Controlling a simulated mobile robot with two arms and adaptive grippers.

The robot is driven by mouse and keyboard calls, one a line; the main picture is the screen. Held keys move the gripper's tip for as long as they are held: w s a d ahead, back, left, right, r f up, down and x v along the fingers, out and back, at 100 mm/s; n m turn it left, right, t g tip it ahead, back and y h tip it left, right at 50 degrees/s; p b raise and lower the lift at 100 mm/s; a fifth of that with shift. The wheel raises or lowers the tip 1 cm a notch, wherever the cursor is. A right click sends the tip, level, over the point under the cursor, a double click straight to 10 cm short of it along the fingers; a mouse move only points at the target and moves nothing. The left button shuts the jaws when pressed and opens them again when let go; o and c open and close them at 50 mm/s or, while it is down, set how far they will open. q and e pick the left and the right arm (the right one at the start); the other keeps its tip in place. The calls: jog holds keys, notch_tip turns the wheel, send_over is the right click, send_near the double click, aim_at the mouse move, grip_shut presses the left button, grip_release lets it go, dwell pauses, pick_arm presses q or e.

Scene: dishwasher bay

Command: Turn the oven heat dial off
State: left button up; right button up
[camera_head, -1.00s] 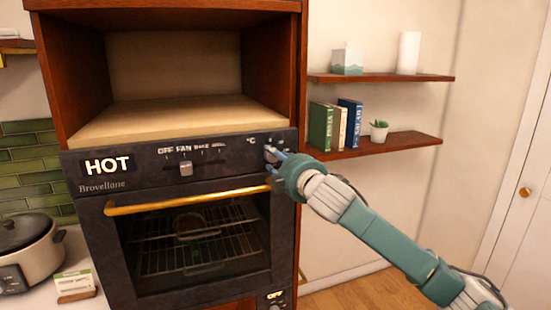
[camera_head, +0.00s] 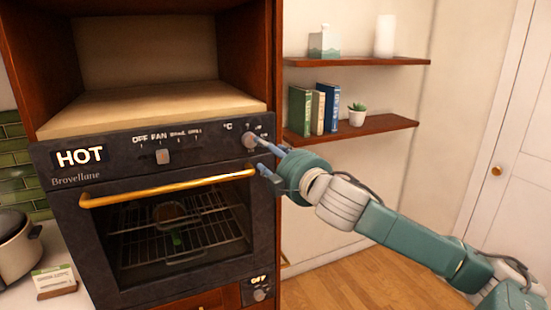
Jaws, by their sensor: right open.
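The black oven front has a control panel (camera_head: 120,158) with a "HOT" sign (camera_head: 80,157) at its left end. The heat dial (camera_head: 249,141), a small grey knob near the °C mark, is at the panel's right end. Its exact setting is too small to read. My right gripper (camera_head: 262,156) is open at the panel's right end. Its upper finger is beside the dial, and I cannot tell whether it touches. Its lower finger is below, near the handle's right end. My left gripper is out of view.
A function knob (camera_head: 163,157) sits mid-panel. A gold handle (camera_head: 165,188) crosses the oven door below. A lower knob (camera_head: 259,295) is marked OFF. Shelves (camera_head: 365,127) with books and a plant are on the wall to the right. A cooker (camera_head: 15,248) stands at left.

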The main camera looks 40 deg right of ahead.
jog(key=shift+v, duration=1.4)
jog(key=shift+f, duration=0.15)
